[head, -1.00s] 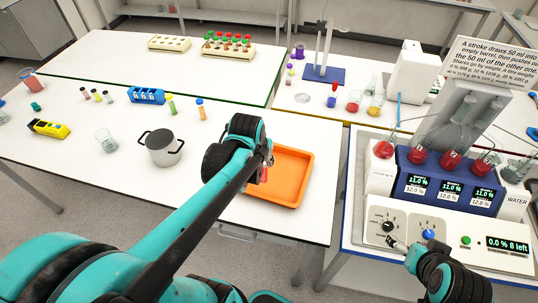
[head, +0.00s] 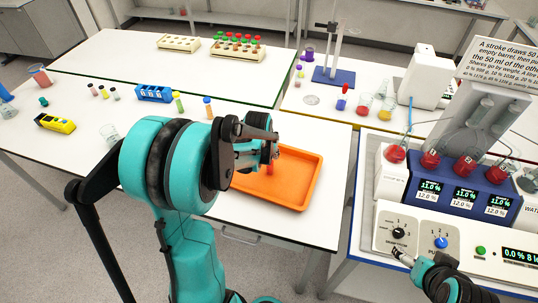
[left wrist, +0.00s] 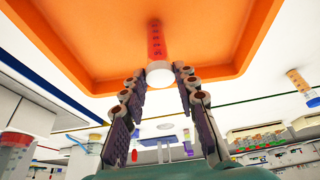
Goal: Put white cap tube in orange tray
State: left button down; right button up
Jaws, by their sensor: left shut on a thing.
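The orange tray (head: 298,186) lies on the near white table, just right of my left arm. My left gripper (head: 272,152) is over the tray's back left part, shut on the white cap tube (head: 270,168), whose red body shows below the fingers. In the left wrist view, the white cap (left wrist: 159,73) is between the fingertips and the red body points toward the tray floor (left wrist: 100,35). I cannot tell whether the tube touches the floor. My right gripper (head: 402,256) is by the machine's front panel, its jaws too small to read.
The table right of the tray is clear.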

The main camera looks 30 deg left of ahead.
pick_arm(q)
jog(key=shift+f, duration=0.1)
jog(key=shift+f, duration=0.1)
jog(key=c, duration=1.2)
grip_release()
jog(key=shift+o, duration=0.2)
